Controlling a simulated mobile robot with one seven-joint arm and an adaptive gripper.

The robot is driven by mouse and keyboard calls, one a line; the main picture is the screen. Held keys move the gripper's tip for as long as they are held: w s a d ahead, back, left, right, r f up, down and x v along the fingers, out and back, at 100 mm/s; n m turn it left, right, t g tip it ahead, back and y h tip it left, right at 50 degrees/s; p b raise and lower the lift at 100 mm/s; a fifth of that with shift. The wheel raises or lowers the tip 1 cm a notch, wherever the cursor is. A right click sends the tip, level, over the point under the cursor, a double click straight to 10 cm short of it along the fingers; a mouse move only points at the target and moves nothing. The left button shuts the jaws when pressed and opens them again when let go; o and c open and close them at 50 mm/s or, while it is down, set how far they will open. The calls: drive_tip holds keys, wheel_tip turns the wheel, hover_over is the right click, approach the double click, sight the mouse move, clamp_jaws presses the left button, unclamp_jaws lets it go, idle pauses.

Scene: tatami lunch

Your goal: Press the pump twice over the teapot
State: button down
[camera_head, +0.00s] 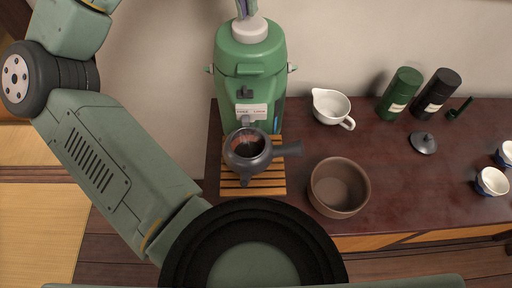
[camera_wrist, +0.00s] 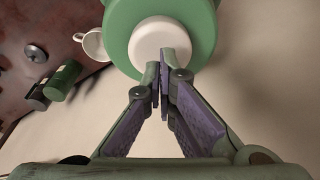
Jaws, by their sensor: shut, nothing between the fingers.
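The green pump dispenser (camera_head: 249,60) stands at the back left of the dark table, against the wall. Its round white pump button (camera_head: 250,30) is on top; it also shows in the wrist view (camera_wrist: 160,36). My gripper (camera_head: 246,14) is shut and empty, with its fingertips at the button; I cannot tell whether they touch it. In the wrist view my gripper (camera_wrist: 162,70) points at the button's near edge. The dark teapot (camera_head: 246,150) sits open under the spout on a wooden slatted stand (camera_head: 266,188), with reddish contents inside and its handle pointing right.
A brown bowl (camera_head: 339,188) stands right of the teapot. A white pouring cup (camera_head: 331,107), a green canister (camera_head: 400,94), a black canister (camera_head: 436,93), a dark lid (camera_head: 423,143) and blue-white cups (camera_head: 491,182) stand further right. The wall (camera_head: 340,50) is close behind the dispenser.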

wheel_tip(320, 180, up, 6)
idle(0.7)
idle(0.5)
